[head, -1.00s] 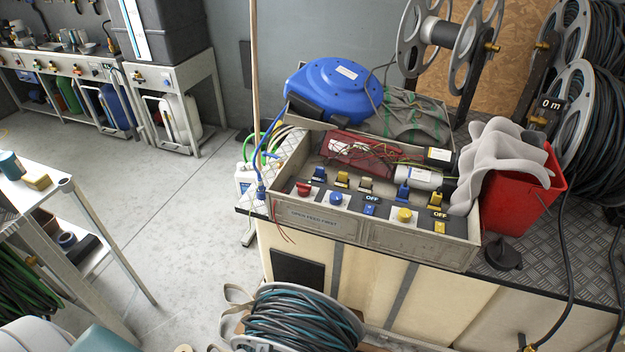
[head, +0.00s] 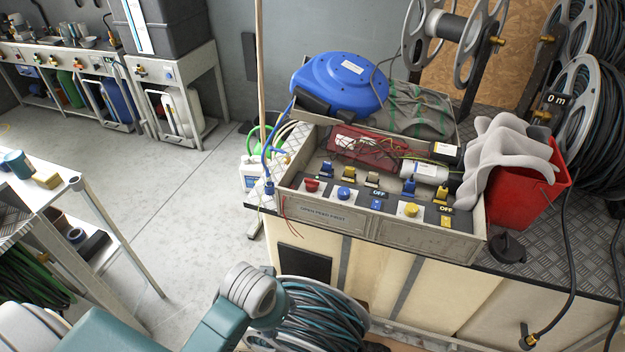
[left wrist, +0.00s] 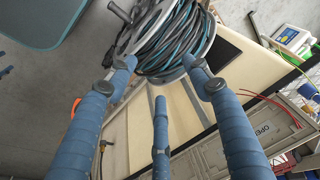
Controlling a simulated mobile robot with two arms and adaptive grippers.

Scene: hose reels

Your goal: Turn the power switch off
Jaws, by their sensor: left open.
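The control box (head: 388,235) is a grey tray-like panel on the bench, with a front label that appears to read "OPEN FEED FIRST". On its panel are a red knob (head: 312,185), a blue knob (head: 345,193) and a yellow knob (head: 411,209). A blue switch (head: 376,204) and a yellow switch (head: 446,221) each sit by an "OFF" label. I cannot tell which is the power switch. My left arm reaches in at the bottom of the head view, in front of the box. My left gripper (left wrist: 160,78) is open and empty; the box's labelled front (left wrist: 255,132) shows beyond its fingers.
Blue, yellow and beige levers stand behind the knobs. A hose coil (head: 318,318) lies below the bench front. A red bin (head: 530,205) with grey cloth stands right of the box, a blue hose reel (head: 345,85) behind it. A side table (head: 62,195) is at left; floor between is clear.

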